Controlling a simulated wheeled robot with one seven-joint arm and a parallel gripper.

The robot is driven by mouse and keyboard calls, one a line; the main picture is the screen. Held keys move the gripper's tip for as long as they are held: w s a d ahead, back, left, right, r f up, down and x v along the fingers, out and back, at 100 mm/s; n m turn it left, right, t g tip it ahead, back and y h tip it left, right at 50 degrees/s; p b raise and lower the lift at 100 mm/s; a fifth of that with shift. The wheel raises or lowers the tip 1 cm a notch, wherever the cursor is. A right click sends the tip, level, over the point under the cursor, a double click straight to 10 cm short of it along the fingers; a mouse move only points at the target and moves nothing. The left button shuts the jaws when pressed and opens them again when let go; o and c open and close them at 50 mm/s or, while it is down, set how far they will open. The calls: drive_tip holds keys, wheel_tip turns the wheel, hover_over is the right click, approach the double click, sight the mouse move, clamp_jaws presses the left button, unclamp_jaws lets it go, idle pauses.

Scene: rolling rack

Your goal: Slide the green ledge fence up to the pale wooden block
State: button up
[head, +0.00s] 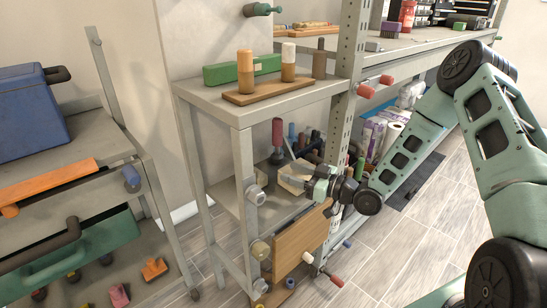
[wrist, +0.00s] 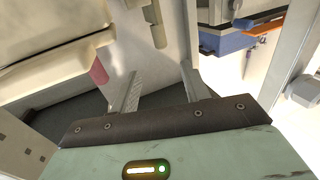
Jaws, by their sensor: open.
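A long green bar (head: 241,69), which looks like the green ledge fence, lies on the top shelf of the narrow rack, behind a brown board with upright pegs. A pale beige block (head: 296,177), probably the pale wooden block, is at the rack's middle shelf, beside my gripper (head: 312,187). A large pale shape (wrist: 50,45), likely the same block, fills the upper left of the wrist view. My gripper (wrist: 160,88) has its two grey fingers apart with nothing held between them. The green bar is not recognisable in the wrist view. Contact between gripper and block cannot be told.
The brown peg board (head: 283,90) stands at the front of the top shelf. A red-handled tool (head: 277,135) rises behind the pale block. A rack post (head: 350,75) stands close to my arm. A brown panel (head: 300,245) hangs below.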

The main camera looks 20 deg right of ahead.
drive_tip(key=g+h, duration=0.1)
drive_tip(key=f+g+h, duration=0.1)
drive_tip(key=g+h, duration=0.1)
drive_tip(key=shift+s+f, duration=0.1)
drive_tip(key=shift+s, duration=0.05)
drive_tip(key=s+d+r+m+g+h, duration=0.2)
drive_tip(key=s+r+m+g+h, duration=0.25)
drive_tip(key=s, duration=0.55)
drive_tip(key=s+d+r+m+g+h, duration=0.2)
drive_tip(key=s+r+m+g+h, duration=0.15)
drive_tip(key=s+r, duration=0.45)
drive_tip(key=s+a+r+n+g+p, duration=0.1)
drive_tip(key=s+a+r+n+g, duration=0.15)
drive_tip(key=s+a+n, duration=1.05)
drive_tip(key=s+a+r+m+p, duration=0.1)
drive_tip(key=a+r+m+p, duration=0.1)
drive_tip(key=r+p, duration=0.6)
drive_tip(key=s+a+r+m+p, duration=0.1)
drive_tip(key=a+r+m+p, duration=0.2)
drive_tip(key=r+p, duration=0.6)
drive_tip(key=shift+s+a+r+p, duration=0.2)
drive_tip(key=shift+s+a+p, duration=0.1)
drive_tip(key=shift+p, duration=0.4)
